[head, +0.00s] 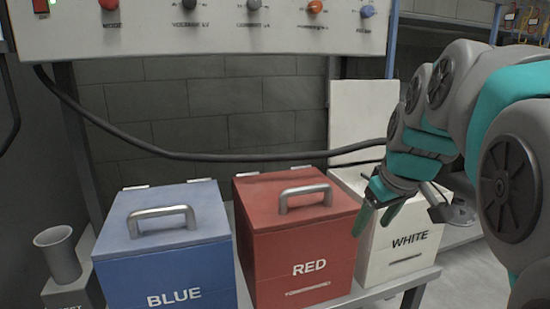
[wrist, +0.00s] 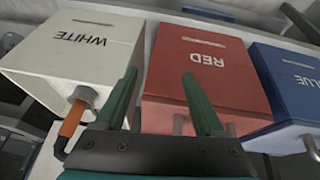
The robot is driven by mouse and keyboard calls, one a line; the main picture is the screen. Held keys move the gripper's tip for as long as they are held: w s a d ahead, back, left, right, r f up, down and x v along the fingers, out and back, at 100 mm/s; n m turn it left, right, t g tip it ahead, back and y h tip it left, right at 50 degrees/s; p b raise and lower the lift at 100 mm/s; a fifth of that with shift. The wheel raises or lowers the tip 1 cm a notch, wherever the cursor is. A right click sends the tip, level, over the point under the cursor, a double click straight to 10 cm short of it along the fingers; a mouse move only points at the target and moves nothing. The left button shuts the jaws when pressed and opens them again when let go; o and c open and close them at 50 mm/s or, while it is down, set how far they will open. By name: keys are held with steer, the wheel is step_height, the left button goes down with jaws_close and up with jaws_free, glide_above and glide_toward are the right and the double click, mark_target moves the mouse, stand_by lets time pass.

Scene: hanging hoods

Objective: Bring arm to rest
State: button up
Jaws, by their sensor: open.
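My gripper (head: 377,222) hangs at the right in the head view, in front of the red and white boxes. Its two green fingers are apart with nothing between them. In the wrist view the open fingers (wrist: 163,88) stand before the red box (wrist: 210,75) and the near edge of the white box (wrist: 85,50). My arm comes in from the right and hides part of the white box (head: 405,250). The red box (head: 290,240) has its lid shut. A white panel (head: 365,115) stands upright behind the white box, like a raised lid.
A blue box (head: 165,265) with a shut lid stands left of the red one. A grey cup (head: 60,255) is at the far left. A control panel (head: 215,30) and a sagging black cable (head: 200,155) hang above. An orange piece (wrist: 72,118) shows beside the white box.

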steer(key=s+a+f+m+g, duration=0.1)
steer(key=s+f+m+g, duration=0.1)
steer(key=s+f, duration=0.8)
steer(key=s+a+f+m+g, duration=0.2)
steer(key=s+f+g, duration=0.2)
steer(key=s+f, duration=0.7)
steer(key=s, duration=0.6)
steer(key=shift+a+g+h, duration=0.3)
steer(key=shift+h, duration=0.1)
steer(key=shift+s, duration=0.15)
